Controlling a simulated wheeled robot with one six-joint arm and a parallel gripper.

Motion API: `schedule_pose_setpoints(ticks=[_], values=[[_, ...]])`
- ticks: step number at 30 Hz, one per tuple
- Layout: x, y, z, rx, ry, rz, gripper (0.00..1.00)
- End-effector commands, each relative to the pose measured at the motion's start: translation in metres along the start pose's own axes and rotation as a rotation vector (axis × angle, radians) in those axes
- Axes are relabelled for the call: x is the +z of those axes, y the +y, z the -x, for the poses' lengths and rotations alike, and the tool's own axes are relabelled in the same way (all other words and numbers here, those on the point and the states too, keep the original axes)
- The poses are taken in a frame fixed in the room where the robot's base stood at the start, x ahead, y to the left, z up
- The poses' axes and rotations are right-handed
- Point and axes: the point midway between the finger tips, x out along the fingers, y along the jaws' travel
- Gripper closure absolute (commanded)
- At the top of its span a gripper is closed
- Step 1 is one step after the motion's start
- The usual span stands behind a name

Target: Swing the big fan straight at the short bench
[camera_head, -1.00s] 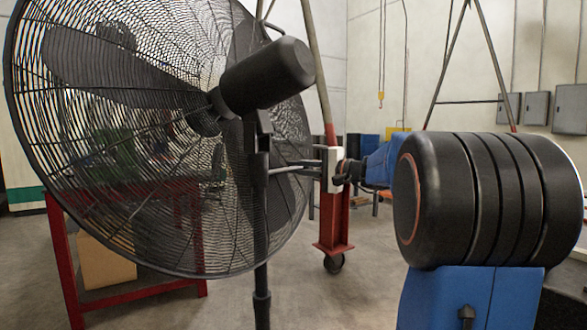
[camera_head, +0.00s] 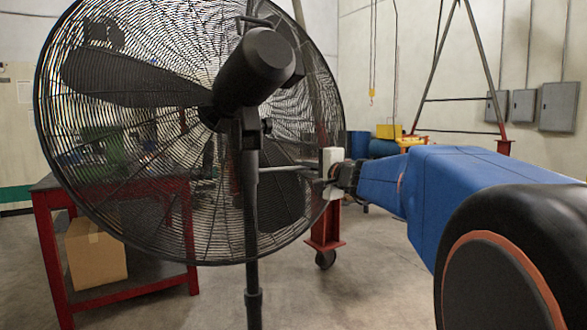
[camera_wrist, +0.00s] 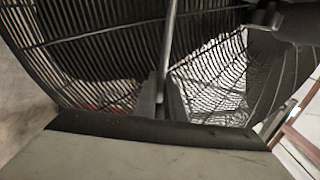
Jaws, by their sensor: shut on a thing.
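The big fan (camera_head: 262,66) stands close in the head view on a dark pole. Its motor back is toward me, and its round wire cage faces away, toward the back and somewhat left. My gripper (camera_head: 268,169) reaches in from the right, its pale fingers shut on the fan near the neck below the motor; the exact contact is partly hidden. The fan's grille (camera_wrist: 95,50) also fills the upper wrist view. A bench with red legs (camera_head: 48,262) and a dark top stands behind the fan at left, partly covered by the cage; I cannot tell whether it is the short one.
A cardboard box (camera_head: 95,255) sits on the bench's lower shelf. A red wheeled post (camera_head: 325,235) stands just right of the fan. Blue drums (camera_head: 358,143) and a yellow bin (camera_head: 389,131) are farther back. Grey wall boxes (camera_head: 558,106) hang at right. Floor in front is open.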

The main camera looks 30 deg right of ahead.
Motion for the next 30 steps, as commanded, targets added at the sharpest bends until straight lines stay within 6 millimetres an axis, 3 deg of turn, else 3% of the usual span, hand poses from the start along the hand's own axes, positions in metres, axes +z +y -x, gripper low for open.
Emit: schedule_pose_setpoints(ticks=[9, 12, 23, 30], values=[[0.000, 0.002, 0.000, 0.003, 0.001, 0.000, 1.00], [0.000, 0.002, 0.000, 0.002, 0.001, 0.000, 0.72], [0.000, 0.000, 0.002, 0.000, 0.001, 0.001, 0.72], [-0.001, -0.001, 0.028, -0.001, 0.003, 0.002, 0.72]])
